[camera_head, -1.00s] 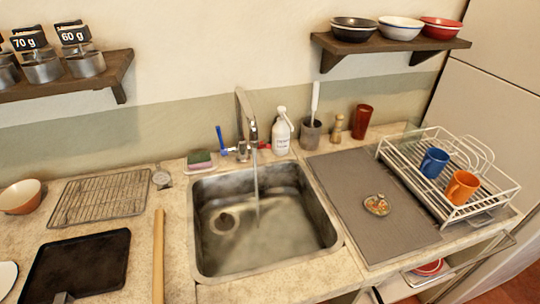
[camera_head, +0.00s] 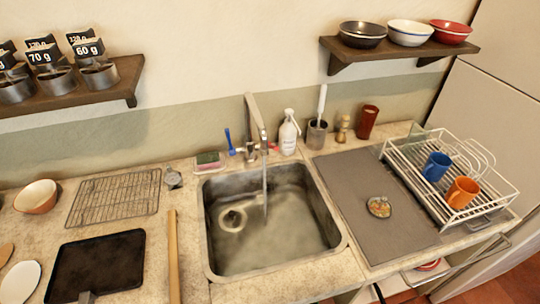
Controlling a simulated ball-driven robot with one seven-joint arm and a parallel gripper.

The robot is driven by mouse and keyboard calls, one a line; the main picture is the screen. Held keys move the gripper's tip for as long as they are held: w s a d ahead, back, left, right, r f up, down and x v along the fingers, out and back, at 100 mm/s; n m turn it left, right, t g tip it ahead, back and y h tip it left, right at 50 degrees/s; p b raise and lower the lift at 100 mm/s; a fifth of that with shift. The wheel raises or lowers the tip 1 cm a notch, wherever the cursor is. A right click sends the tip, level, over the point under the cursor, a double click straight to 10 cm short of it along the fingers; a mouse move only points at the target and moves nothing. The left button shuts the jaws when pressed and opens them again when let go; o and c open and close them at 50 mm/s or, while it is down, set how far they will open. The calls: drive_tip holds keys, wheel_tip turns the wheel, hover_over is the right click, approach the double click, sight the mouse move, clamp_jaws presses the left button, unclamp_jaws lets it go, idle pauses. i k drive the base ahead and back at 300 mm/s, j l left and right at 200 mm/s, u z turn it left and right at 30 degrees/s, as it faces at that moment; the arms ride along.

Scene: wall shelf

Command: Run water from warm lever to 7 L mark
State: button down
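A metal tap (camera_head: 254,115) stands behind the sink (camera_head: 207,240), and a thin water stream (camera_head: 265,185) falls from its spout into it. A blue lever (camera_head: 229,141) stands upright left of the tap. A small red lever (camera_head: 272,147) shows low to the right of the tap, partly hidden by the spout. Water (camera_head: 285,225) covers the sink bottom, and a round drain (camera_head: 233,218) shows through it. I cannot make out any litre marks or read the water level. My gripper is not in view.
A sponge (camera_head: 209,161) and a white bottle (camera_head: 288,133) stand behind the sink. A grey mat (camera_head: 350,190) and a white dish rack (camera_head: 410,178) with blue and orange mugs are right. A wire rack (camera_head: 115,195), black tray (camera_head: 100,265) and wooden rod (camera_head: 174,255) are left.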

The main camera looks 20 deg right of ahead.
sight(270, 146)
drive_tip(key=i+j+u, duration=0.2)
drive_tip(key=i, duration=0.3)
drive_tip(key=i+j+u, duration=0.2)
drive_tip(key=i, duration=0.35)
